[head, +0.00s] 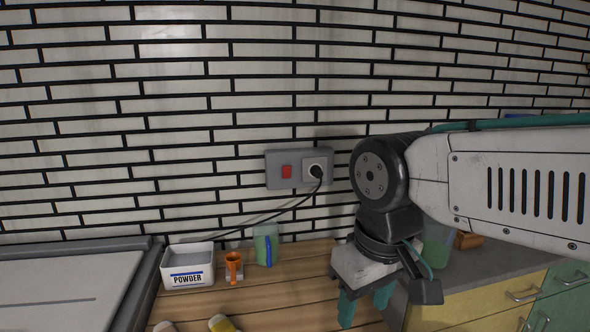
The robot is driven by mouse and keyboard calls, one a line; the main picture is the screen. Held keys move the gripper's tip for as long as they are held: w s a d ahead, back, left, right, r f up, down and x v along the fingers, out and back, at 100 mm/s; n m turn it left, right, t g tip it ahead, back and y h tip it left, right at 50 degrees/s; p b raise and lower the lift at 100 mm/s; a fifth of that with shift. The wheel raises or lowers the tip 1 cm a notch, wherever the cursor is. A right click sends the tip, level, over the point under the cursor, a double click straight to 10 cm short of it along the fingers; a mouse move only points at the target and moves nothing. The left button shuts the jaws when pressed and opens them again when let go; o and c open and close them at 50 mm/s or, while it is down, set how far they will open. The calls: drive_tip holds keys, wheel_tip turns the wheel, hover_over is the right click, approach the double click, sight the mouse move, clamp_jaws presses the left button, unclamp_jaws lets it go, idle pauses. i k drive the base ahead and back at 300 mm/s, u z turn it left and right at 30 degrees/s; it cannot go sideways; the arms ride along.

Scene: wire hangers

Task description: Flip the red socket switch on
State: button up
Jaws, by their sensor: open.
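The red switch (286,171) is on the left part of a grey socket plate (299,186) on the brick wall. A black plug (316,171) sits in the socket to the right of the switch, and its cord hangs down to the left. The switch's on or off position is too small to tell. My gripper (364,308) has teal fingers and points down, below and to the right of the plate. It is open, apart from the switch, and nothing shows between its fingers.
A white POWDER box (188,277), an orange cup (233,267) and a green container (266,244) stand on the wooden counter (290,290) below the plate. Yellow-topped items (222,323) show at the bottom edge. The wall around the switch is clear.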

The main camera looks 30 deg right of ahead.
sight(286, 170)
drive_tip(key=z, duration=0.05)
drive_tip(key=k, duration=0.5)
drive_tip(key=u, duration=0.85)
drive_tip(key=i, duration=0.75)
drive_tip(key=z, duration=0.8)
